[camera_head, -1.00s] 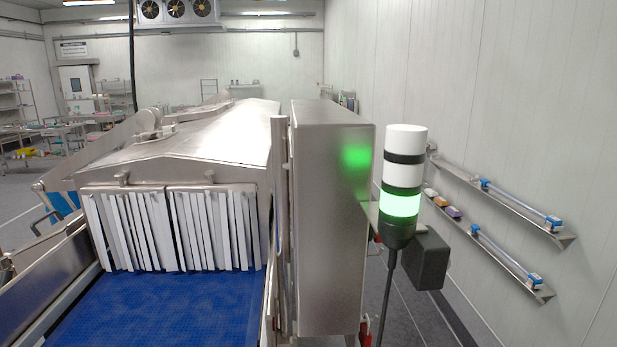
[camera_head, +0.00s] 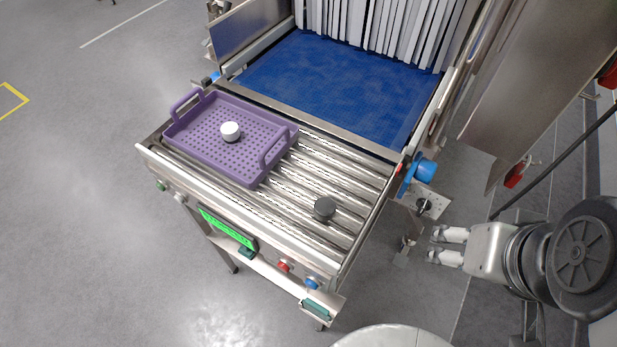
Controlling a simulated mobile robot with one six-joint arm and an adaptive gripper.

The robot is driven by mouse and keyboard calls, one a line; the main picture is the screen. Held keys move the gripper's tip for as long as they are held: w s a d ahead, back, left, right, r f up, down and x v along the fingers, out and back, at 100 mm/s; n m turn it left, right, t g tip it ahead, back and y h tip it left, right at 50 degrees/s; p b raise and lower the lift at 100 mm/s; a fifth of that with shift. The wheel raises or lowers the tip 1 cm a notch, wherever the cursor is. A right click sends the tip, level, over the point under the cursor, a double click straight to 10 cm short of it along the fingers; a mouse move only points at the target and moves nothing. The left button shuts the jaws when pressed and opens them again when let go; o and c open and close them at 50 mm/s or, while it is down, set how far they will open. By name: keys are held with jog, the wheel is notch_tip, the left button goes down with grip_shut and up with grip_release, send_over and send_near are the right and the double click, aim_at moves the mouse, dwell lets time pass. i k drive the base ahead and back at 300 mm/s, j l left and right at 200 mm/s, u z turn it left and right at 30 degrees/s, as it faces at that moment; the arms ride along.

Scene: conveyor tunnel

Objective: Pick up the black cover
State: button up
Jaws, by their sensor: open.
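The black cover (camera_head: 325,208) is a small dark round piece resting on the metal rollers, right of the purple tray. My gripper (camera_head: 434,245) is at the right of the picture, outside the roller table's right edge, pointing left. Its two fingers are apart with nothing between them. It is to the right of the black cover and a little lower in the picture, well apart from it.
A purple perforated tray (camera_head: 184,151) with two raised handles holds a white round piece (camera_head: 230,131). The roller table (camera_head: 355,178) adjoins a blue belt (camera_head: 330,85) with white strip curtains (camera_head: 385,25). A blue knob (camera_head: 425,170) and metal bracket stand near my gripper.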

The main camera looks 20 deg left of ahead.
aim_at(325, 208)
jog(key=u, duration=1.05)
jog(key=i+j, duration=0.05)
